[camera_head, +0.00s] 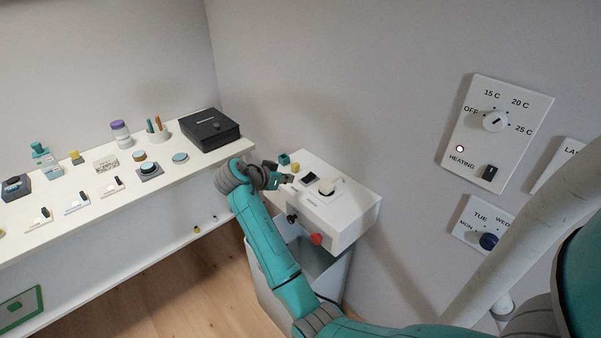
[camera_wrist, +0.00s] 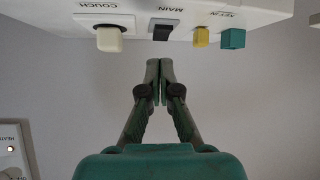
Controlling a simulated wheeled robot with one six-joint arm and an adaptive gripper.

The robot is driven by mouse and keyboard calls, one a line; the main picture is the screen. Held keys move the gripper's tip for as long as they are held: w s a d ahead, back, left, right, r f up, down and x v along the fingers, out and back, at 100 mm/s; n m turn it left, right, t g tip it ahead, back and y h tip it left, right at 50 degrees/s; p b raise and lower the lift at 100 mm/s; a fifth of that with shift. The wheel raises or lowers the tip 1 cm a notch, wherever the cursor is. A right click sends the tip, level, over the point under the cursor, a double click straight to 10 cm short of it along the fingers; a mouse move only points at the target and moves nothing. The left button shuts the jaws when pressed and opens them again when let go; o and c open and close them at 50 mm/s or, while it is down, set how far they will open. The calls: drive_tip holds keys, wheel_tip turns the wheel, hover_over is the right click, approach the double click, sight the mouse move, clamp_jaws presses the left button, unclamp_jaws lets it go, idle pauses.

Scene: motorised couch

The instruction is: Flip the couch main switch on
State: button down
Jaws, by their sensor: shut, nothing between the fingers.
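In the wrist view the main switch (camera_wrist: 162,31) appears upside down at the top, just beyond my fingertips. My gripper (camera_wrist: 160,66) is shut and empty, with a visible gap in the picture between tips and switch. In the head view my gripper (camera_head: 281,178) is at the box's left edge. I cannot tell which way the rocker is tilted.
A cream knob (camera_wrist: 109,40) labelled COUCH is beside the switch. Yellow (camera_wrist: 201,37) and teal (camera_wrist: 233,39) blocks are on its other side. A red knob (camera_head: 317,239) is on the box front. A shelf (camera_head: 95,215) with several items stands left; a heating panel (camera_head: 498,130) hangs right.

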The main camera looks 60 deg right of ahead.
drive_tip(key=r, duration=0.1)
drive_tip(key=w+d+r+m+g, duration=0.1)
drive_tip(key=r, duration=0.1)
drive_tip(key=r+m, duration=0.1)
drive_tip(key=r, duration=0.1)
drive_tip(key=shift+w+d+r+g, duration=0.15)
drive_tip(key=shift+r+g, duration=0.05)
drive_tip(key=shift+g, duration=0.1)
hover_over(308, 178)
drive_tip(key=a, duration=0.1)
wheel_tip(308, 178, down, 6)
drive_tip(key=shift+w+r, duration=0.1)
wheel_tip(308, 178, down, 2)
drive_tip(key=shift+d+f, duration=0.1)
drive_tip(key=shift+f, duration=0.1)
drive_tip(key=shift+d+f, duration=0.2)
drive_tip(key=shift+f, duration=0.5)
drive_tip(key=shift+d+f, duration=0.1)
drive_tip(key=shift+f, duration=0.15)
drive_tip(key=shift+d, duration=0.2)
